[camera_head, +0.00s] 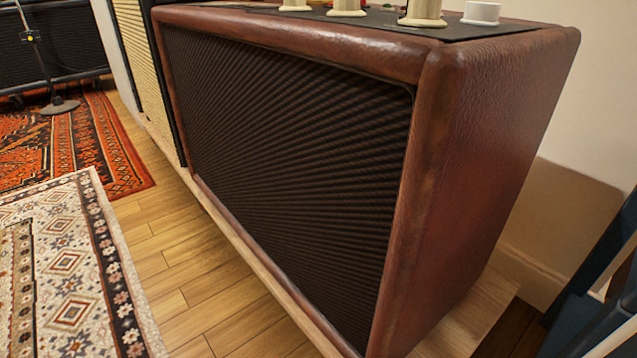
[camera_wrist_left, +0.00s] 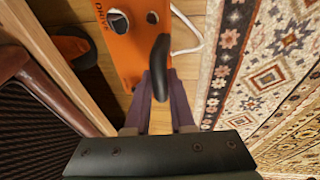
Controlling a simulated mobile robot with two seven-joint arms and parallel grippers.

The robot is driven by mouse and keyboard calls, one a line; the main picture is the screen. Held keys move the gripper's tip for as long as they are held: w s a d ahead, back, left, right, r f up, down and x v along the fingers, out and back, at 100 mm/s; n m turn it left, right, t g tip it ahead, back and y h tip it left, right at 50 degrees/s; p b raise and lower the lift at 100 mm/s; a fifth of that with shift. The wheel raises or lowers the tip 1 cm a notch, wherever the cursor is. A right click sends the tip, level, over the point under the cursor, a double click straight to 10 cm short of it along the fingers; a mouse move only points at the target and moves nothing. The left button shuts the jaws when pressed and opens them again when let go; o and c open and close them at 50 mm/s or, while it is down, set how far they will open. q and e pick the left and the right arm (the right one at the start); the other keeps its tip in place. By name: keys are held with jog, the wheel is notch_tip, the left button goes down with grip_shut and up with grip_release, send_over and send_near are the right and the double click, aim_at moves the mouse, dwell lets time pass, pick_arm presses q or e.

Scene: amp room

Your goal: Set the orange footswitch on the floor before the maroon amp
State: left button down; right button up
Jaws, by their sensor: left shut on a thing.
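The maroon amp (camera_head: 490,140) fills the head view, with a dark grille set in its front; part of its grille and edge shows at the left of the left wrist view (camera_wrist_left: 30,115). The orange footswitch (camera_wrist_left: 125,58) shows only in the left wrist view, with dark lettering, round metal switches, a black curved part and a white cable. My left gripper (camera_wrist_left: 157,84) is shut on the footswitch at its near end. I cannot tell whether the footswitch touches the floor. My right gripper is in neither view.
Bare wooden floor (camera_head: 190,265) runs along the amp's front. A cream patterned rug (camera_head: 70,260) lies to its left, and a red rug (camera_head: 60,150) farther back. A microphone stand (camera_head: 60,105) stands on the red rug. Cream knobs (camera_head: 424,12) stand on the amp's top.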

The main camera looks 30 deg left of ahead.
pick_arm(q)
notch_tip(320, 180, down, 4)
jog(key=b, duration=0.4)
jog(key=shift+w+f, duration=0.1)
jog(key=shift+f, duration=0.15)
jog(key=shift+r, duration=0.15)
jog(key=c, duration=0.8)
grip_release()
jog(key=shift+o, duration=0.2)
jog(key=s+a+r+m+h+p, duration=0.1)
jog(key=r+m+p, duration=0.4)
jog(key=r, duration=0.9)
jog(key=s+a+r+m+h+p, duration=0.1)
jog(key=s+r+m+p, duration=0.3)
jog(key=r+m, duration=0.6)
notch_tip(320, 180, up, 5)
jog(key=shift+r+m+t+p, duration=0.15)
jog(key=shift+m+t+p, duration=0.25)
jog(key=shift+p, duration=0.5)
